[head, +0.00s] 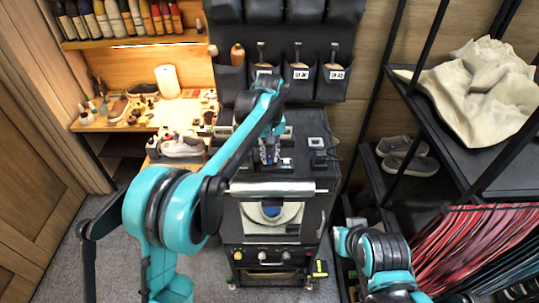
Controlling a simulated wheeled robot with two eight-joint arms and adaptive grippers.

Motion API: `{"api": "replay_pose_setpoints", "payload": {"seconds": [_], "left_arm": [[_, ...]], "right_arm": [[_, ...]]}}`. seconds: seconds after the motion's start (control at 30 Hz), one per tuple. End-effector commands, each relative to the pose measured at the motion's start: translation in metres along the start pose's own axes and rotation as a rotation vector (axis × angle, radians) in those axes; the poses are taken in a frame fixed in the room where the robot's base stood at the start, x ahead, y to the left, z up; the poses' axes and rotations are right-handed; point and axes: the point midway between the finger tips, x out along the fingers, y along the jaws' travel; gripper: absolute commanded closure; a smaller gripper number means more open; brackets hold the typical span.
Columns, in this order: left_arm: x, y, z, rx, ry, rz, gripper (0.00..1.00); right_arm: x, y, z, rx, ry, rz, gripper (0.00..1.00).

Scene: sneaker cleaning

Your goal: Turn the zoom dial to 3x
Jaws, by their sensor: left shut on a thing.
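My left gripper (269,153) is over the top of the black cabinet, at its back middle, pointing down. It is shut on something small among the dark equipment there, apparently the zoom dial. The dial itself is hidden by the fingers and too small to make out, so its setting cannot be read. My left arm reaches across the picture from the lower left. My right arm shows at the lower right, but its gripper is not in view.
The black cabinet (232,225) has a front window with a round blue-centred part (271,211) behind it and knobs below. A small white-topped device (316,142) stands right of my gripper. Tool pouches (298,82) hang behind.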

Motion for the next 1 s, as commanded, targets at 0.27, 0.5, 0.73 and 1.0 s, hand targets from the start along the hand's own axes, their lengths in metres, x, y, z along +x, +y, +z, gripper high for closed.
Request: {"api": "replay_pose_setpoints", "payload": {"seconds": [0.27,0.5,0.73,1.0], "left_arm": [[-0.0001,0.0001,0.0002,0.064,0.0,0.0,1.0],[0.0,0.0001,0.0002,0.228,0.0,0.0,1.0],[-0.0003,0.0,0.0002,0.435,0.0,0.0,1.0],[-0.0005,-0.0002,0.0001,0.656,0.0,0.0,1.0]], "right_arm": [[0.0011,0.0,0.0008,0.0,0.0,0.0,1.0],[0.0033,0.0,0.0024,0.0,0.0,0.0,1.0],[0.0054,0.0,0.0038,0.0,0.0,0.0,1.0],[0.0071,0.0,0.0051,0.0,0.0,0.0,1.0]]}}
